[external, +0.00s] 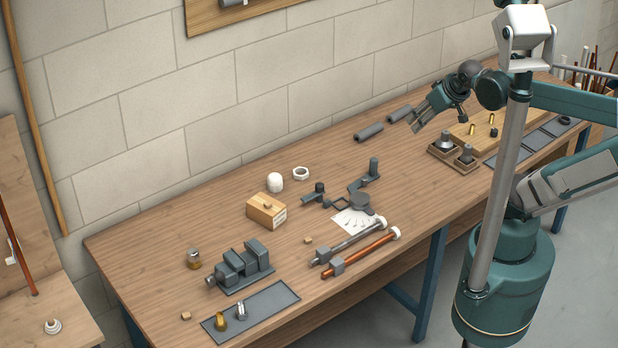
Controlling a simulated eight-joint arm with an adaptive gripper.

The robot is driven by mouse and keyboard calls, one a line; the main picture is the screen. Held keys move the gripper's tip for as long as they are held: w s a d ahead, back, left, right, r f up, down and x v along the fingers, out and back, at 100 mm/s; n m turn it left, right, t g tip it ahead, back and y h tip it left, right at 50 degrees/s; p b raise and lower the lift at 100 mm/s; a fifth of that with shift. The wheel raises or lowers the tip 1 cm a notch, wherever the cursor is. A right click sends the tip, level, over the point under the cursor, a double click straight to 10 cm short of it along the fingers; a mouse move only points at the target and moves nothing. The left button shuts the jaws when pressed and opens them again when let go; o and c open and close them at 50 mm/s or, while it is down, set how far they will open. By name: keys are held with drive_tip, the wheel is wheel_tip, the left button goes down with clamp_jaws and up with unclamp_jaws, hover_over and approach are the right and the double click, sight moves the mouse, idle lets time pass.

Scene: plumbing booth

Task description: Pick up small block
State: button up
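Two small wooden blocks lie on the workbench (140,250). One small block (308,240) is near the middle, between the wooden box and the pipes. The other small block (186,316) is near the front left edge, beside the grey mat. My gripper (416,122) is raised at the right, over the back part of the bench, far from both blocks. Its fingers point down and left. They are too small here to tell whether they are apart, and I see nothing held in them.
A wooden box (266,213), a grey vise (240,268), a grey mat (276,297) with fittings, and a copper pipe (360,256) surround the blocks. A white cap (275,182) and dark fittings (360,200) stand behind. The bench's back left is clear.

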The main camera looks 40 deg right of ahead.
drive_tip(key=shift+s+d, duration=0.1)
drive_tip(key=shift+f, duration=0.1)
idle(0.6)
drive_tip(key=n+g+b, duration=0.6)
drive_tip(key=n+g, duration=0.1)
drive_tip(key=n, duration=0.9)
hover_over(309, 238)
drive_tip(key=shift+s+f, duration=0.1)
drive_tip(key=shift+f, duration=14.7)
drive_tip(key=shift+f, duration=0.1)
drive_tip(key=shift+f, duration=1.15)
